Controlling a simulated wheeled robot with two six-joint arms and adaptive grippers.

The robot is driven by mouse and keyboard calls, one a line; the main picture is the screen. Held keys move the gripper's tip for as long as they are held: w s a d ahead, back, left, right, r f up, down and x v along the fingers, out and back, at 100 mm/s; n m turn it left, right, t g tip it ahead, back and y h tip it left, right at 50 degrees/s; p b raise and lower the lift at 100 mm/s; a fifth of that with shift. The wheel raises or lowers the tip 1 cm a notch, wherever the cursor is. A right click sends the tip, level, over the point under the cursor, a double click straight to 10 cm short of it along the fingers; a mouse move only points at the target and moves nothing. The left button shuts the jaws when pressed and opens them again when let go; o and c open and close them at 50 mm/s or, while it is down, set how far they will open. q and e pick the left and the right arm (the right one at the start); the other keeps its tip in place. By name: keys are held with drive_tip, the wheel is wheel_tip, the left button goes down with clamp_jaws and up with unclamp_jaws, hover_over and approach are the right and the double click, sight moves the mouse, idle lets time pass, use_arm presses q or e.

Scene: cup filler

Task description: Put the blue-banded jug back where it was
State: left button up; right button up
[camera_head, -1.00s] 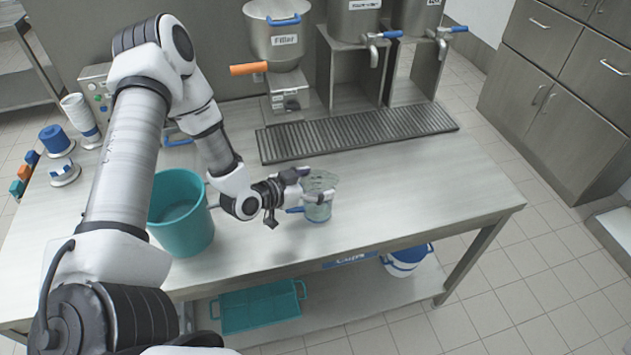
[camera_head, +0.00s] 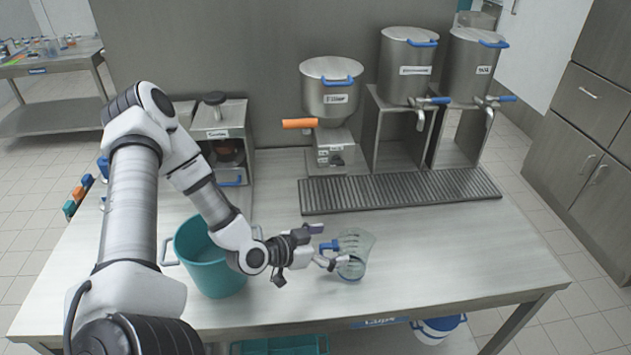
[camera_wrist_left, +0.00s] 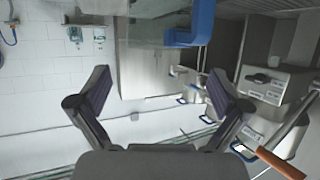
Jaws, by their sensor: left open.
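The clear jug (camera_head: 356,244) with a blue handle (camera_head: 329,245) stands near the front of the steel table, right of the teal bucket. A dark blue part shows at its base; no more of the band can be made out. My left gripper (camera_head: 328,247) is open at the jug's handle side, its fingers spread above and below the handle in the picture. In the left wrist view the open fingers (camera_wrist_left: 160,76) have nothing between them, and the blue handle (camera_wrist_left: 194,25) is ahead, at the top. Whether a finger touches the jug cannot be told. My right gripper is out of view.
The teal bucket (camera_head: 208,277) stands below my left forearm. A drip grate (camera_head: 400,190) lies behind the jug, with the filler (camera_head: 331,90) and two tapped steel tanks (camera_head: 408,65) beyond. The table right of the jug (camera_head: 450,260) is clear.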

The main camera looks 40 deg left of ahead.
use_arm(q)
drive_tip(key=r+p+v, duration=0.1)
drive_tip(key=p+v, duration=0.2)
drive_tip(key=v, duration=0.2)
drive_tip(key=s+d+f+n+g+y, duration=0.2)
drive_tip(key=s+d+f+g, duration=0.45)
drive_tip(key=s, duration=0.25)
drive_tip(key=s+d+f+n+g+y, duration=0.2)
drive_tip(key=s+d+f+g, duration=0.4)
drive_tip(key=s+f, duration=0.25)
wheel_tip(320, 180, down, 11)
drive_tip(key=b, duration=1.1)
drive_tip(key=shift+w+a+b, duration=0.15)
drive_tip(key=shift+w+b, duration=0.1)
drive_tip(key=shift+b, duration=0.05)
drive_tip(key=shift+s, duration=0.1)
